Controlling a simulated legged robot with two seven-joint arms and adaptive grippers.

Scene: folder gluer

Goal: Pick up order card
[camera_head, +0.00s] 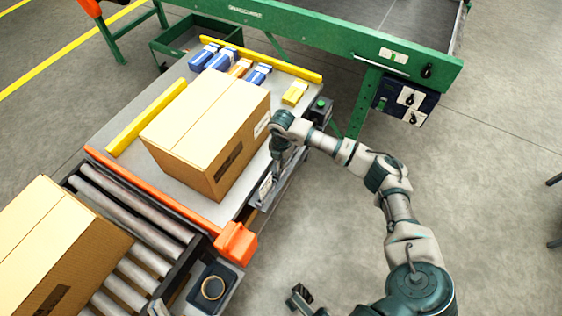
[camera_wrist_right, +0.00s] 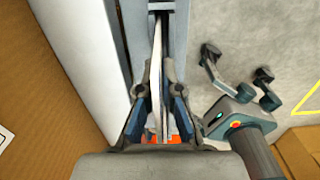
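The order card (camera_head: 266,186) is a small white sheet standing in a grey holder (camera_head: 292,184) on the table's right side, beside the large carton. In the right wrist view the card (camera_wrist_right: 156,75) is seen nearly edge-on, as a thin upright strip running between the fingers. My right gripper (camera_head: 277,168) points down at the holder.
A large carton (camera_head: 205,125) stands close left of my right gripper. Several small boxes (camera_head: 225,60) and yellow rails (camera_head: 147,115) are on the table. Another carton (camera_head: 60,250) rests on rollers (camera_head: 130,215). A green machine (camera_head: 310,35) is behind.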

